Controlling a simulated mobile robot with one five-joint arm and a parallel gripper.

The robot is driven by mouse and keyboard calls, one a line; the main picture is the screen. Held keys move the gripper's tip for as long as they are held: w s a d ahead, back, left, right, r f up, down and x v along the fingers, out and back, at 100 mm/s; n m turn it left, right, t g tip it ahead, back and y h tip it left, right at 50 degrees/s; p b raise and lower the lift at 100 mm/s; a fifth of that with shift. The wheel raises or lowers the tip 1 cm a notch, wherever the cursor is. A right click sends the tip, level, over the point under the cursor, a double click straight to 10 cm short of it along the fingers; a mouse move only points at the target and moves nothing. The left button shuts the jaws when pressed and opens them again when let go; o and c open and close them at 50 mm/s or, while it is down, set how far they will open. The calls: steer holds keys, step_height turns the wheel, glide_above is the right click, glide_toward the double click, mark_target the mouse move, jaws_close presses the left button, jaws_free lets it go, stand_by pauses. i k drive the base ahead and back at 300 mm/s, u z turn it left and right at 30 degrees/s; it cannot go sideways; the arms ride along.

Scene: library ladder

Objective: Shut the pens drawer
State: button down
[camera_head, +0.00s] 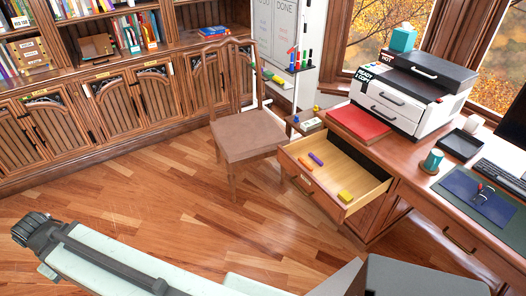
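A wooden drawer (327,204) is pulled out from the left part of the desk (405,169), with its front toward the lower left. A small yellow label and a dark handle (301,185) are on its front; the label is too small to read. Inside lie an orange item (305,163), a purple item (316,159) and a yellow block (345,196). My pale arm crosses the lower left and ends in a dark joint, well apart from the drawer. No gripper fingers show.
A wooden chair (245,135) stands close to the drawer's left side. A printer (405,100) and a red folder (358,123) sit on the desk above. Cabinets line the back left. The wood floor (170,205) in front of the drawer is clear.

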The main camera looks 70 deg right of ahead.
mark_target(340, 173)
steer(key=u, duration=1.4)
steer(key=k, duration=1.5)
steer(key=z, duration=0.8)
steer(key=i, duration=1)
